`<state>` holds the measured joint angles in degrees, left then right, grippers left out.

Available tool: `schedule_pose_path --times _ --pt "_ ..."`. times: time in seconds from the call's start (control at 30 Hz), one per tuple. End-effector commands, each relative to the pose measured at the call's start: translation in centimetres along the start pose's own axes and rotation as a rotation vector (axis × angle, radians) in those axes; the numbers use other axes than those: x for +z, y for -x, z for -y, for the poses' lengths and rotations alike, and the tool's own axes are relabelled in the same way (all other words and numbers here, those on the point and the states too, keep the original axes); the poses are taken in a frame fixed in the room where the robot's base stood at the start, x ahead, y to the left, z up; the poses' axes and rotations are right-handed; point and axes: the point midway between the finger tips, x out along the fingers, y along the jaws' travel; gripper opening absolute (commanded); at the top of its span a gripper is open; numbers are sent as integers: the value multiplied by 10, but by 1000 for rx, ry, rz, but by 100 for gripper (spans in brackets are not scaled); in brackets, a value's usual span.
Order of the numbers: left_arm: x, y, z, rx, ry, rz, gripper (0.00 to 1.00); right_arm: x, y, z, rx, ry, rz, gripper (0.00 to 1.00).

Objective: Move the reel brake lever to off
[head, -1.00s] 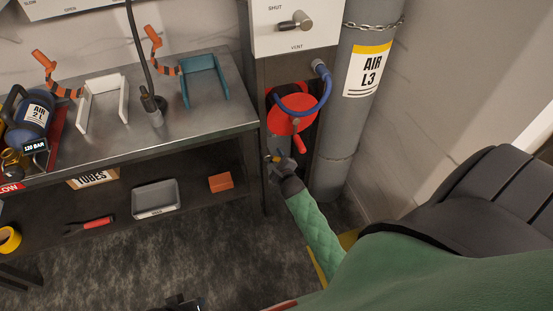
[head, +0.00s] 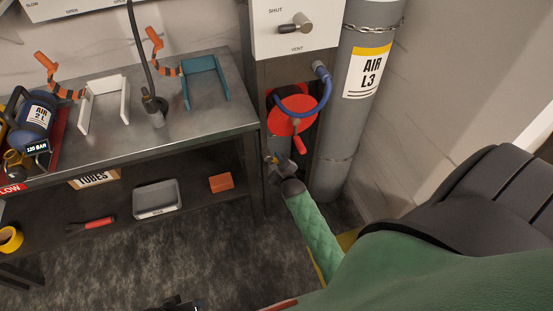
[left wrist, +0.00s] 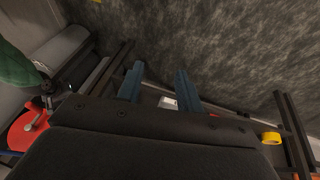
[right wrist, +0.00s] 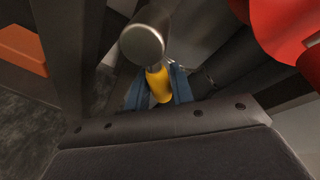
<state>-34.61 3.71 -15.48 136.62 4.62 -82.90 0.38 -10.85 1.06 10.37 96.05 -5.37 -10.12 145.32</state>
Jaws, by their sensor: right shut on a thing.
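The red hose reel (head: 283,122) with its blue hose (head: 318,106) is mounted under the vent panel. My right gripper (head: 269,160) is low at the left side of the reel. In the right wrist view my right gripper (right wrist: 158,92) is shut on a yellow grip, which I take to be the reel brake lever (right wrist: 157,83). A round grey metal end (right wrist: 142,46) sits just above the grip in that view. The lever's pivot and any off marking are hidden. My left gripper (left wrist: 160,88) is open and empty, pointing over the floor, away from the reel.
The grey AIR L3 cylinder (head: 369,71) stands right of the reel, chained to the wall. The metal bench (head: 187,132) is to the left, with a grey tray (head: 156,199) and an orange block (head: 221,182) on its lower shelf. The reel's red crank handle (head: 299,144) sticks out close above my right gripper.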

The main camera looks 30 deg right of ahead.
Motion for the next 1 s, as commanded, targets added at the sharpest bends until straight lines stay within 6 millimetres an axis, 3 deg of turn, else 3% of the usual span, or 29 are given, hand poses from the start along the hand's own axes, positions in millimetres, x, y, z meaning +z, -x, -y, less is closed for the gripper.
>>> schedule_pose_path --times 0.1,0.4,1.0 --pt "0 11 5 -15 4 15 36 1 0 -3 13 -72 13 0" --pt "2 19 12 -30 18 41 36 2 -2 -13 45 -260 52 0" --pt "2 4 6 -13 1 12 36 6 -4 -23 80 -468 94 0"
